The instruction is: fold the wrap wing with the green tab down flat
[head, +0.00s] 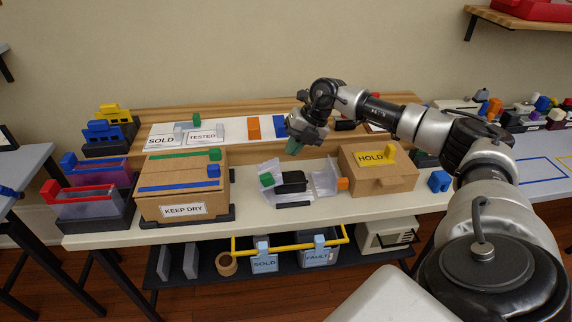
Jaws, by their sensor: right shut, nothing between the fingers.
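A pale, see-through wrap lies on the table around a dark handheld (291,182). The wrap wing with the green tab (266,180) is on the left and stands up at a slant. The opposite wing (322,181), next to an orange tab (343,184), also stands up on the right. My right gripper (294,147) is above and behind the wrap, pointing down, apart from both wings. It is shut and empty, with green showing at its fingertips. My left gripper is not in view.
A KEEP DRY box (183,190) stands left of the wrap, and a HOLD box (378,172) close on its right. A blue block (439,181) sits farther right. Behind is a wooden riser (240,111) with small coloured blocks. Bins hang below the front edge.

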